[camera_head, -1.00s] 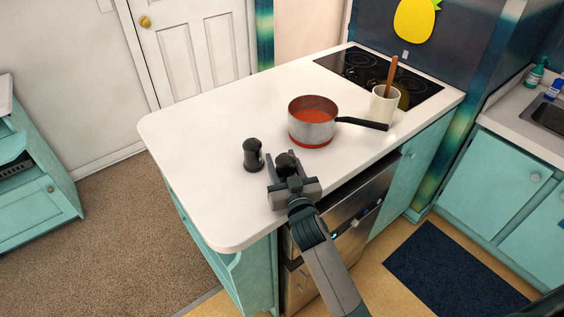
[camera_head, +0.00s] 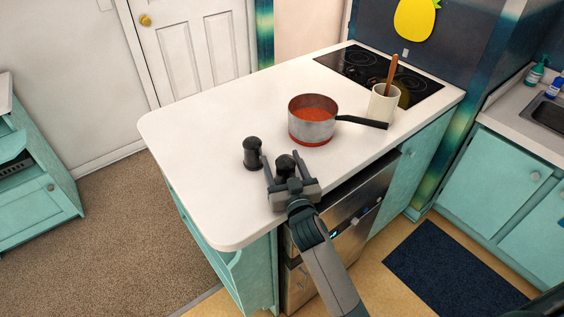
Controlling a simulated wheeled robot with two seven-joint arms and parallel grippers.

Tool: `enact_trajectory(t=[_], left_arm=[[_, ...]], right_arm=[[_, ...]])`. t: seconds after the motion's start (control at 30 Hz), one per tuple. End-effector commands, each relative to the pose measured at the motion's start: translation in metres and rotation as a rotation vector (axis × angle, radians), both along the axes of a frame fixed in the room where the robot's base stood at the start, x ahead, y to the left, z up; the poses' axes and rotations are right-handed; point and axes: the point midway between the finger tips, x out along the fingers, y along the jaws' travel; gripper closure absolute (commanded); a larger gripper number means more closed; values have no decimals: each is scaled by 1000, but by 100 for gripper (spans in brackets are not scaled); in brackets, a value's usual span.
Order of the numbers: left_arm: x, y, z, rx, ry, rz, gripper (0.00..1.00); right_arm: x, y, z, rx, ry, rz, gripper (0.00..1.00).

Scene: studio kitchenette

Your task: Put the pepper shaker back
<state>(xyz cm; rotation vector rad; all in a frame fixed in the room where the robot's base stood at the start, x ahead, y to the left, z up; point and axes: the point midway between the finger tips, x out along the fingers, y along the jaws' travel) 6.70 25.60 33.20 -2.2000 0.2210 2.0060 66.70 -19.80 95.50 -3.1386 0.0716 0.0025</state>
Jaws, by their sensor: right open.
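Two dark shakers stand upright on the white counter. One shaker (camera_head: 252,154) stands just left of my right gripper. The other shaker (camera_head: 286,164) stands between the fingers of my right gripper (camera_head: 281,160). I cannot tell from their looks which one is the pepper shaker. My right gripper is open, with one finger on each side of the right-hand shaker. Its left fingertip lies close to the left-hand shaker. The lower part of the right-hand shaker is hidden by the gripper. My left gripper is not in view.
A steel pot (camera_head: 311,125) with red contents stands behind the gripper, its black handle pointing right. A white crock (camera_head: 382,105) with a wooden utensil stands near the black cooktop (camera_head: 350,64). The left part of the counter (camera_head: 195,140) is clear.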

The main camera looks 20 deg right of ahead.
Motion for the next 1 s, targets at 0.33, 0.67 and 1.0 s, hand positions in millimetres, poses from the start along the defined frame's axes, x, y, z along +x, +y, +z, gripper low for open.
enact_trajectory(t=[0.33,0.67,1.0], left_arm=[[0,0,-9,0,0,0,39],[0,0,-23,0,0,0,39],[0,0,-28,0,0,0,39]], right_arm=[[-35,2,-1,0,0,1,39],[-93,4,-1,1,0,0,39],[-120,5,1,0,-1,0,39]])
